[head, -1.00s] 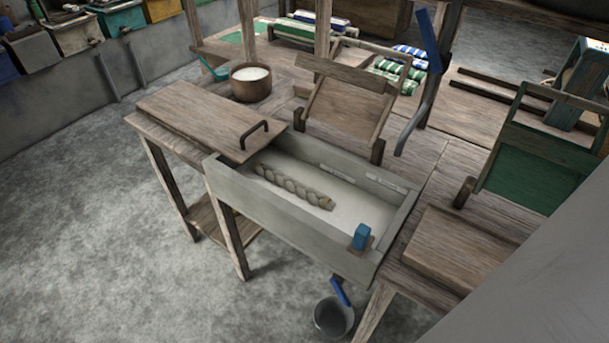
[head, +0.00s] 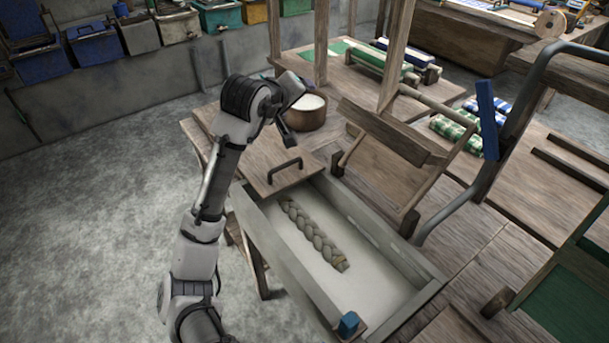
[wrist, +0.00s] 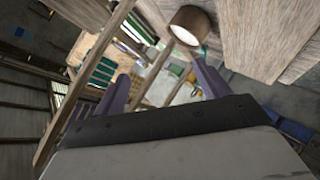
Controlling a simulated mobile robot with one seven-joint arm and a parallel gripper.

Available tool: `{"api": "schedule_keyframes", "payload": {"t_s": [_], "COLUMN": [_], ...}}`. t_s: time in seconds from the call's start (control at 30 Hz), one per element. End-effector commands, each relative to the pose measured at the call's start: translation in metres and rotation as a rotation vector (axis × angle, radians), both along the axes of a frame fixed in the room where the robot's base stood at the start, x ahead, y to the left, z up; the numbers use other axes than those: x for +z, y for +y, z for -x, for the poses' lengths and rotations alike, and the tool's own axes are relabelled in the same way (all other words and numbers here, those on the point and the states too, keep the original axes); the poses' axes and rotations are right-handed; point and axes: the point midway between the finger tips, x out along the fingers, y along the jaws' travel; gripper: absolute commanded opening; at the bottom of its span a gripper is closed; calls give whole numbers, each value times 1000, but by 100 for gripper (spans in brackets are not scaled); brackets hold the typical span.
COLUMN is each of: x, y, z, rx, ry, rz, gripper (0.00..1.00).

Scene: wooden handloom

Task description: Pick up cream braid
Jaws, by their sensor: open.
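The cream braid (head: 314,235) lies on the pale floor of an open grey wooden trough (head: 372,272), running diagonally from upper left to lower right. It looks greyish beige and is fully in sight in the head view. My arm rises at the left of the trough, and its end bends over the lidded part, above and to the left of the braid and apart from it. My gripper (wrist: 160,88) shows in the wrist view with two purple fingers spread wide and nothing between them. The braid is not visible in the wrist view.
A wooden lid (head: 262,158) with a dark handle (head: 284,170) covers the trough's far end. A blue block (head: 348,323) sits at the near end. A round wooden bowl (head: 306,112) with white contents stands behind, and a tilted wooden frame (head: 382,160) stands beside the trough.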

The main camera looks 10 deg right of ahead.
Motion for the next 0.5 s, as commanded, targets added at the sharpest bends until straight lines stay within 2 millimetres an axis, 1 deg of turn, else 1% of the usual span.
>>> {"api": "schedule_keyframes", "payload": {"t_s": [0.03,0.07,0.1,0.17,0.2,0.3,0.4,0.5], "x": [-38,-62,-90,-126,-144,-175,-190,-204], "y": [-19,-26,-32,-33,-31,-21,-13,-10], "z": [10,19,32,50,62,85,98,104], "rx": [-21,-24,-21,-2,16,63,97,111], "ry": [169,269,393,551,638,793,877,909], "rz": [-75,-121,-186,-283,-343,-468,-543,-571], "gripper": [75,75,75,75,75,75,75,75]}}
